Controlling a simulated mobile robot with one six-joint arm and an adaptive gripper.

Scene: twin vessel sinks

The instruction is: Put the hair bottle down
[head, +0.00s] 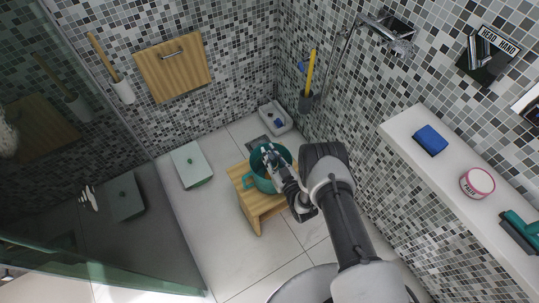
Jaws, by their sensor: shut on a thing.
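My gripper (272,160) is shut and reaches over a teal pot (262,186) with a side handle. The pot stands on a small wooden stool (241,176) on the tiled floor. The hair bottle cannot be made out as a separate shape. What the jaws hold is small and mostly hidden by the fingers and the pot. I cannot tell whether the held thing touches the pot.
A white ledge (455,215) on the right carries a blue sponge (430,140), a pink-and-white tin (478,183) and a teal squeegee (521,232). A pale box (191,166) and a white tray (276,118) are on the floor. Glass (160,265) borders the left.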

